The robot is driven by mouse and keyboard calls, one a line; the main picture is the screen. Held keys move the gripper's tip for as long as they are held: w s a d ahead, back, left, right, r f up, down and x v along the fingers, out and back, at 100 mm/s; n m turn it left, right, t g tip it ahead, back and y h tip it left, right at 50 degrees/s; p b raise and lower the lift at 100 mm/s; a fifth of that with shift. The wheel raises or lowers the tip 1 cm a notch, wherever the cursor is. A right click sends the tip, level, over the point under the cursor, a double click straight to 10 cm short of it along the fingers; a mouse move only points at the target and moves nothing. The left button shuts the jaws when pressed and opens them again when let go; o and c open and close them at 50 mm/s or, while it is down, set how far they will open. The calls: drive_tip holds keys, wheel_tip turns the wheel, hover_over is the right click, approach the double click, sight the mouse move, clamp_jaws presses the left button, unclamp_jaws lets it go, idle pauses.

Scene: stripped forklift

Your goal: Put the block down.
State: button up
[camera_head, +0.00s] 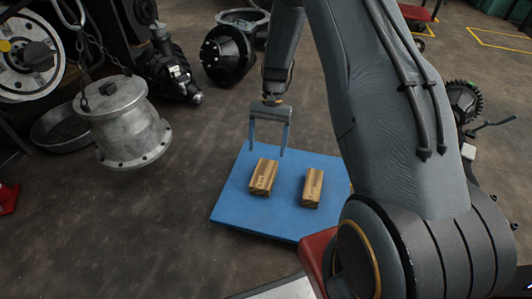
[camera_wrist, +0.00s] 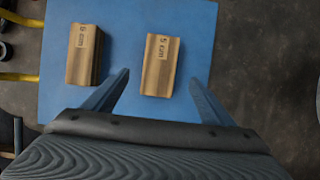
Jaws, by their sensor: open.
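Two tan wooden blocks lie on a blue board (camera_head: 235,205) on the floor. The left block (camera_head: 263,177) sits near the board's middle, and the right block (camera_head: 312,187) lies a gap away from it. My gripper (camera_head: 267,151) points down above and just behind the left block, jaws apart and empty. In the wrist view, one block (camera_wrist: 159,65) lies ahead, in line with the gap between my open fingers (camera_wrist: 160,77). The other block (camera_wrist: 84,55) lies left of the left finger. Both blocks bear printed marks on top.
A grey metal drum-like part (camera_head: 122,122) hangs on chains at the left. A black housing (camera_head: 228,55) stands on the floor behind the board. My own arm covers the board's right side. Bare board shows around the blocks.

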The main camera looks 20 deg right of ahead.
drive_tip(key=s+a+r+n+t+h, duration=0.1)
drive_tip(key=s+a+r+n, duration=0.3)
drive_tip(key=a+r, duration=0.6)
drive_tip(key=s+a+r+n+t, duration=0.1)
drive_tip(key=s+a+r+n, duration=0.2)
drive_tip(key=s+a+r, duration=0.5)
drive_tip(key=s+a+r+n, duration=0.2)
drive_tip(key=s+r, duration=0.2)
drive_tip(key=s, duration=0.3)
drive_tip(key=s+a+r+n+t, duration=0.1)
drive_tip(key=s+r+n, duration=0.1)
drive_tip(key=s+r, duration=0.2)
drive_tip(key=s+a+r+n, duration=0.2)
drive_tip(key=s+r+n, duration=0.1)
drive_tip(key=s, duration=0.6)
drive_tip(key=shift+s+a+r+t, duration=0.3)
drive_tip(key=shift+s+r, duration=0.05)
drive_tip(key=shift+r, duration=0.15)
drive_tip(key=shift+r, duration=0.2)
drive_tip(key=shift+r+p, duration=0.6)
drive_tip(key=shift+p, duration=0.2)
drive_tip(key=shift+d+r+m+p, duration=0.1)
drive_tip(key=shift+r+m+p, duration=0.2)
drive_tip(key=shift+r, duration=0.05)
